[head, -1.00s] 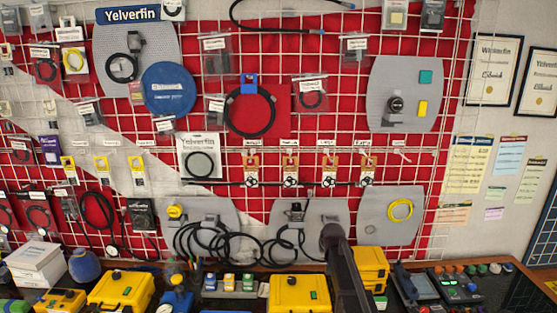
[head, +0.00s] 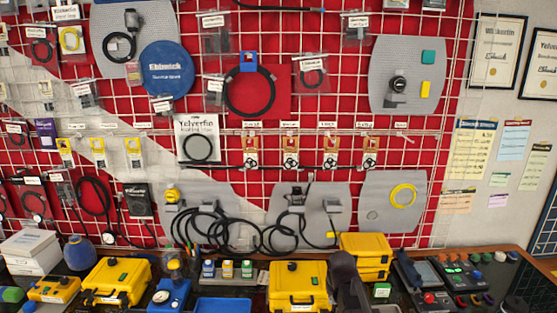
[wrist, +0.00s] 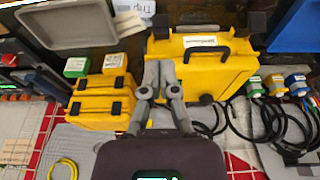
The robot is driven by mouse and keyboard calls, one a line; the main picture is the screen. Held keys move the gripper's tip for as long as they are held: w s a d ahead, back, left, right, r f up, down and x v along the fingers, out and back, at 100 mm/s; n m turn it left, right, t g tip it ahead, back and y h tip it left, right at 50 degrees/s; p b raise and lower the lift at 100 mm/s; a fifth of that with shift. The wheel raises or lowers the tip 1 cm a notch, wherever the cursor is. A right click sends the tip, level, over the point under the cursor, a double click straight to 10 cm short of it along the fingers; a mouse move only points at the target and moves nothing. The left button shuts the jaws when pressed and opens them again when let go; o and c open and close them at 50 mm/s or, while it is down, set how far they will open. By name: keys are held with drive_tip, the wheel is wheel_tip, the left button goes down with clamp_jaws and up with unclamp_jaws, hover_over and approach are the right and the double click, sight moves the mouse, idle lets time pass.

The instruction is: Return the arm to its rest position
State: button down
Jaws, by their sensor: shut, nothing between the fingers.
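My gripper (wrist: 158,75) shows in the wrist view with its two grey fingers together and nothing between them. It points toward a yellow case (wrist: 205,66) with a black handle, and the fingertips overlap that case in the picture. Whether they touch it I cannot tell. In the head view the dark end of my arm (head: 347,285) rises at the bottom, just right of the yellow case (head: 298,287). The fingers cannot be made out there.
Stacked yellow boxes (head: 364,256) stand right of my arm, with a control panel (head: 465,275) farther right. A blue tray (head: 222,305) lies at the front. Behind the crowded bench is a red-and-white wire grid wall with hanging cables (head: 215,230).

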drive_tip(key=s+f+g+b, duration=0.1)
drive_tip(key=s+f, duration=0.1)
drive_tip(key=s, duration=0.4)
drive_tip(key=s+f+g+b, duration=0.1)
drive_tip(key=s+f+b, duration=0.1)
drive_tip(key=s, duration=0.5)
drive_tip(key=shift+s+f+g+b, duration=0.15)
drive_tip(key=shift+f+g+b, duration=0.2)
drive_tip(key=shift+f, duration=0.4)
